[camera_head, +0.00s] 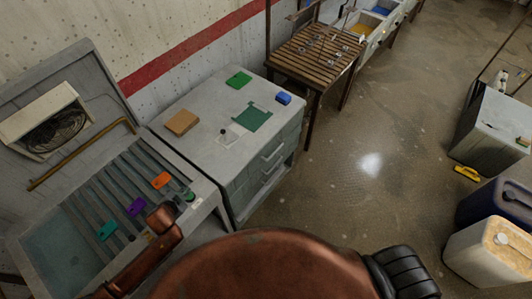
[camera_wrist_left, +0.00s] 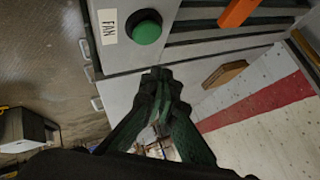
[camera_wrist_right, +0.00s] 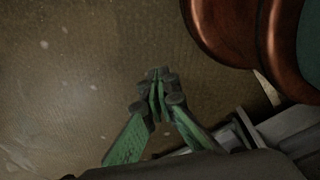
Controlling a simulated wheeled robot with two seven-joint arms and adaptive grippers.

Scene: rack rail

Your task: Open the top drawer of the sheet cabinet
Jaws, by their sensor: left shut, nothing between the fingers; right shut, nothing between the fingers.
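The grey sheet cabinet (camera_head: 190,110) stands left of centre in the head view, its drawer front facing right. The top drawer's handle (camera_head: 272,153) is a pale bar near the upper edge, with other handles below it. The drawers look shut. My left gripper (camera_wrist_left: 160,75) is shut and empty; in the head view its arm reaches over the slatted booth, left of the cabinet and apart from the handle. My right gripper (camera_wrist_right: 158,75) is shut and empty above the floor, with no handle near its fingertips.
The slatted booth (camera_head: 207,190) adjoins the cabinet and has a green FAN button (camera_wrist_left: 146,30). Coloured cards and a brown block (camera_head: 182,122) lie on top surfaces. A wooden table (camera_head: 315,45) stands behind. Open floor (camera_head: 370,130) lies right of the cabinet; canisters (camera_head: 490,250) stand far right.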

